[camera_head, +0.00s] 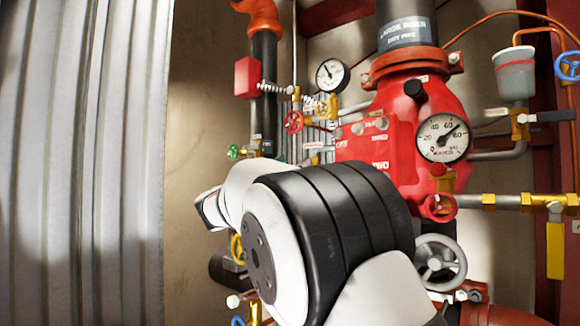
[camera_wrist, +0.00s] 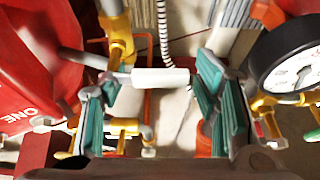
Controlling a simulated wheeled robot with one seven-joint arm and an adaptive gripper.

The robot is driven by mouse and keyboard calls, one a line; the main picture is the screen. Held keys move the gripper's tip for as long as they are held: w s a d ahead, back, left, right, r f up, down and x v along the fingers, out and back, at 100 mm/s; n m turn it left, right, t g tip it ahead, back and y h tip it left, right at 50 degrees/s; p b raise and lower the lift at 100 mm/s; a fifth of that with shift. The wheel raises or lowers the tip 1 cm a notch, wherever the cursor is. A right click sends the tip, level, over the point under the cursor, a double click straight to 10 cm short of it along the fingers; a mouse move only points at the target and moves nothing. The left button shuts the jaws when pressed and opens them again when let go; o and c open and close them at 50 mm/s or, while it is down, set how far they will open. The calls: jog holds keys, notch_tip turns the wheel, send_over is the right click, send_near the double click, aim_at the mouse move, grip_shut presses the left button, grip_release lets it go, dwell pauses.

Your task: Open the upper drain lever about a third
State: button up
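In the wrist view, a short white lever handle (camera_wrist: 160,77) lies roughly level between my fingers, beside a yellow valve body (camera_wrist: 121,40). It looks like the upper drain lever, but no label shows. I cannot tell how deep the handle lies between the pads. In the head view, my arm hides my gripper, and I cannot pick out this lever for certain.
A red valve housing (camera_head: 385,145) with a gauge (camera_head: 442,138) stands behind my arm. A smaller gauge (camera_head: 332,75) hangs upper left of it. A grey handwheel (camera_head: 440,262) and yellow lever (camera_head: 555,255) are at right. Corrugated metal (camera_head: 85,160) fills the left.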

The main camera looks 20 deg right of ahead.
jog(key=c, duration=1)
jog(key=n+y, duration=0.1)
jog(key=n, duration=0.1)
jog(key=f+n+t+p, duration=0.1)
jog(key=n, duration=0.1)
jog(key=shift+s+n+t+y, duration=0.15)
jog(key=shift+n+t+y, duration=0.15)
jog(key=shift+n+y, duration=0.1)
jog(key=shift+c, duration=0.2)
jog(key=shift+f+n+t+y, duration=0.4)
jog(key=shift+n+t+y, duration=0.15)
jog(key=shift+n, duration=0.65)
jog(key=o, duration=1.2)
jog(key=shift+a, duration=0.1)
jog(key=v, duration=1.1)
jog(key=shift+s+a+f, duration=0.2)
jog(key=shift+a, duration=0.05)
